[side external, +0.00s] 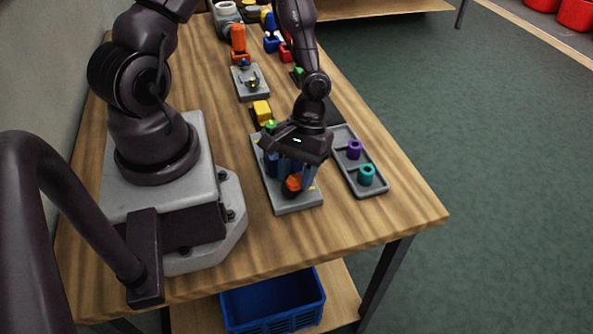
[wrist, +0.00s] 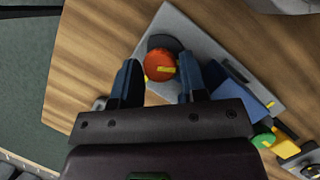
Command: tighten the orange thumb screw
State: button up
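The orange thumb screw (wrist: 160,66) has a round orange head with a yellow mark, and sits on a dark round base on the grey plate (wrist: 195,32). In the side view the screw (side external: 292,183) shows near the front end of the plate (side external: 300,203). My gripper (wrist: 158,80) points at the screw with its two blue fingers apart. The screw head appears between and just beyond the fingertips in the wrist view, and I see gaps on both sides. In the side view my gripper (side external: 296,178) is low over the plate, partly hiding the screw.
A grey tray (side external: 345,135) with a purple ring (side external: 354,149) and a teal ring (side external: 366,175) lies right of the plate. A green knob (side external: 271,127) and a yellow block (side external: 262,111) are behind. A blue crate (side external: 273,300) sits below. The table's front is clear.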

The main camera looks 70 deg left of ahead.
jog(key=c, duration=0.5)
jog(key=shift+m, duration=0.4)
jog(key=m+y, duration=0.1)
jog(key=m, duration=0.1)
jog(key=m+g, duration=0.1)
jog(key=m, duration=0.1)
jog(key=shift+w+d+m+y, duration=0.15)
jog(key=shift+m+y, duration=0.15)
jog(key=shift+y, duration=0.1)
jog(key=m+y, duration=0.1)
jog(key=m, duration=0.3)
jog(key=m+y, duration=0.1)
jog(key=m, duration=0.1)
jog(key=shift+d+r+y, duration=0.1)
jog(key=shift+d+y, duration=0.15)
jog(key=shift+y, duration=0.05)
jog(key=m+y, duration=0.1)
jog(key=m, duration=0.2)
jog(key=m+t+y, duration=0.1)
jog(key=m, duration=0.2)
jog(key=shift+d+m, duration=0.15)
jog(key=shift+m, duration=0.15)
jog(key=m, duration=0.2)
jog(key=m+t, duration=0.1)
jog(key=m, duration=0.1)
jog(key=m+t+y, duration=0.1)
jog(key=shift+s+d+m, duration=0.1)
jog(key=shift+s+m, duration=0.15)
jog(key=shift+m, duration=0.15)
